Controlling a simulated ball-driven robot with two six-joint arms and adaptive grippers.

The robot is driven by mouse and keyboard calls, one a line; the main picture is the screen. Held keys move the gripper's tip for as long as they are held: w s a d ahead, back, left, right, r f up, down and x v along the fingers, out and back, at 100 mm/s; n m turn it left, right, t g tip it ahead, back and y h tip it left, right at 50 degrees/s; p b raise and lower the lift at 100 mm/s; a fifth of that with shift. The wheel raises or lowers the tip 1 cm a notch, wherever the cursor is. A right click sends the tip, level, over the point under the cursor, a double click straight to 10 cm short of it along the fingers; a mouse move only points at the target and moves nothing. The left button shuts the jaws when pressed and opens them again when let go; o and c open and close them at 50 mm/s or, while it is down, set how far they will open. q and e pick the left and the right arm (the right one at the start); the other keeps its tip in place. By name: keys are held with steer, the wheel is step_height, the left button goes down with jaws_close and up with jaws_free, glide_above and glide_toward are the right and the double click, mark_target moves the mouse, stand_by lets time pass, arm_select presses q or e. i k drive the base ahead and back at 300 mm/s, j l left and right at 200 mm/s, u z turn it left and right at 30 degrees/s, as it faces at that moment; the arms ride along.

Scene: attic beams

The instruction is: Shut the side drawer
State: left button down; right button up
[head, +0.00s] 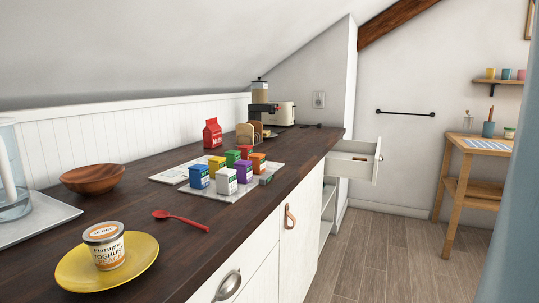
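The side drawer (347,170) is white and stands open at the far end of the counter. It sticks out to the right from just below the dark worktop (312,152). Its front panel (377,163) carries a small handle and faces right, well clear of the cabinet. Part of the drawer's inside shows from above; I cannot make out any contents. Neither of my grippers is in view.
The worktop holds a yellow plate (73,271) with a yoghurt cup (106,250), a red spoon (181,219), a wooden bowl (92,177) and several small cartons. A wooden side table (461,179) stands at the right. Wooden floor (388,250) lies clear before the drawer.

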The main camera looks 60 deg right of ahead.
mark_target(339, 163)
steer(key=l+z, duration=0.1)
steer(key=z, duration=0.3)
steer(key=l+z, duration=0.15)
steer(key=z, duration=0.2)
steer(key=l+z, duration=0.1)
steer(key=z, duration=0.3)
steer(key=l+z, duration=0.15)
steer(key=z, duration=0.25)
steer(key=i+l+z, duration=0.25)
steer(key=l, duration=0.15)
steer(key=i+l+z, duration=0.2)
steer(key=l, duration=0.2)
steer(key=i+l+z, duration=0.25)
steer(key=k+l, duration=0.05)
steer(key=l, duration=0.05)
